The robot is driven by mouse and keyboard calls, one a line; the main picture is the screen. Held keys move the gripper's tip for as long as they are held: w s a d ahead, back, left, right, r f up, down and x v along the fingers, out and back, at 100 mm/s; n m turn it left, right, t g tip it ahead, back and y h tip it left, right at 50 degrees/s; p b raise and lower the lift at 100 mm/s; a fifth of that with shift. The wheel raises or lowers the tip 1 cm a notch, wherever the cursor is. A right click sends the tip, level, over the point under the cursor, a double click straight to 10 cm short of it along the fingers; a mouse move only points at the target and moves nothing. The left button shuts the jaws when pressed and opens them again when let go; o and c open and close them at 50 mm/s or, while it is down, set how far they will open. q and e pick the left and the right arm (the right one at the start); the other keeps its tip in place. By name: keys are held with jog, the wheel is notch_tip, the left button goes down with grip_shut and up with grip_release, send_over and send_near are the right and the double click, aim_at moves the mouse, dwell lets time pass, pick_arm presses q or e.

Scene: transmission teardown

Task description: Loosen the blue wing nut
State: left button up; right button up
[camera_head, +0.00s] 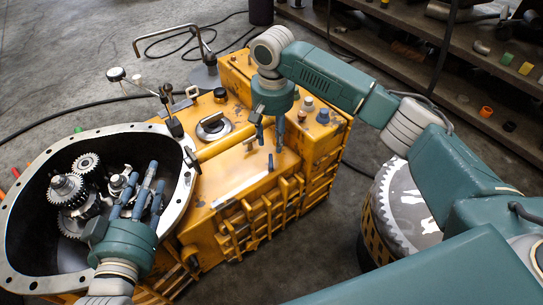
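I cannot pick out the blue wing nut for certain. Small blue caps (322,117) stand on top of the yellow transmission case (228,178), right of my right gripper. My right gripper (269,143) points down over the top of the case with its fingers apart; I see nothing between them. My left gripper (143,183) is over the open round housing (22,190) at the left, fingers apart and pointing away from me, just right of the gears (70,190). Its fingers hide part of the housing's inside.
A bent metal rod on a stand (204,77) is behind the case. Metal shelves (470,55) with loose parts line the upper right. A large toothed ring (385,205) is at the right, under my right arm. Cables lie on the grey floor (60,65).

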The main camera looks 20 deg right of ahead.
jog(key=b, duration=0.2)
send_over(271, 165)
jog(key=w, duration=0.1)
jog(key=f, duration=0.3)
jog(key=d+f, duration=0.1)
jog(key=f, duration=0.1)
notch_tip(271, 165, down, 4)
jog(key=shift+a+f+b, duration=0.1)
jog(key=shift+b, duration=0.55)
pick_arm(q)
jog(key=s+d+r+t+h, duration=0.1)
jog(key=s+r+t+h, duration=0.2)
jog(key=r+t, duration=0.6)
jog(key=shift+s+r, duration=0.6)
jog(key=shift+r, duration=3.95)
pick_arm(e)
jog(key=shift+f, duration=0.1)
grip_shut()
